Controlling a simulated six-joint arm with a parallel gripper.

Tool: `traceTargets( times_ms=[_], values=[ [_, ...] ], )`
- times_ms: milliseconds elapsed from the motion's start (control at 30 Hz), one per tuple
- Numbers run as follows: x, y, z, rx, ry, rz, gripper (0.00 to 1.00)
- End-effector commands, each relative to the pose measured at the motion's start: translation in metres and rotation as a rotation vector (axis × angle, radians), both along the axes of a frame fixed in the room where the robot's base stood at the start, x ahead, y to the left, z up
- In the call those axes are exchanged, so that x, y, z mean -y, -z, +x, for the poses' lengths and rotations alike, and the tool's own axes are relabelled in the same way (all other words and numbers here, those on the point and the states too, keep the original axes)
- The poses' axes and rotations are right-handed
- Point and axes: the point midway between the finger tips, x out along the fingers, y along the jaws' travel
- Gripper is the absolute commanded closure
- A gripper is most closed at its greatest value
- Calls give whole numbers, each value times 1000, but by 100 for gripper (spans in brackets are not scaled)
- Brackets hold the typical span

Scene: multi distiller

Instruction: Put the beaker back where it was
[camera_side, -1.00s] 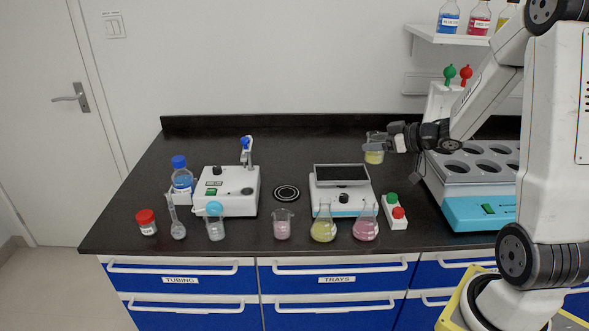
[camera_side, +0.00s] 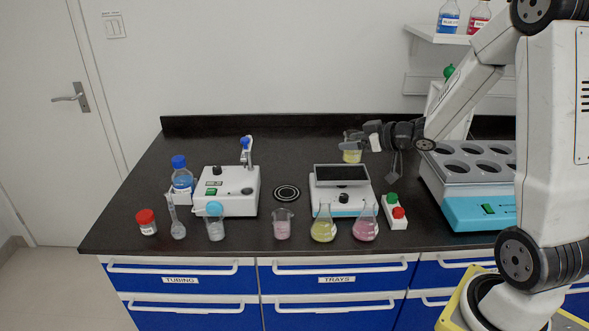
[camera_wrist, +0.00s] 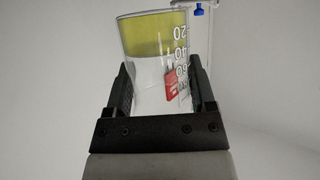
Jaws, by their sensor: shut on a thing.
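A clear beaker with yellow liquid (camera_side: 352,152) is held by my gripper (camera_side: 366,141) in the air behind the balance-like device with a dark top. In the wrist view, the beaker (camera_wrist: 152,60) sits between the two dark fingers of my gripper (camera_wrist: 160,92), with its printed scale and a red mark showing. The part of the beaker low between the fingers is hidden by the gripper body. A second beaker with pink liquid (camera_side: 282,226) stands on the bench near the front edge.
A device with a dark flat top (camera_side: 341,176) stands below my gripper. Yellow (camera_side: 323,230) and pink (camera_side: 365,228) flasks stand in front of it. A round dark plate (camera_side: 287,193) lies left of it. A block with holes (camera_side: 470,165) stands right. The back bench is clear.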

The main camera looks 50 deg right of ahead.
Motion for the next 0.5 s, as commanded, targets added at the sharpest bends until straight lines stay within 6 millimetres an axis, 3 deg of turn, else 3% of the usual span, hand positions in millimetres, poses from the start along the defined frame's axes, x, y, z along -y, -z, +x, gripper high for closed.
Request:
traceTargets(
  times_ms=[200, 500],
  values=[
    [-35, 2, 24, -1, 36, 1, 100],
    [-72, 9, 41, -2, 92, 0, 100]
  ],
)
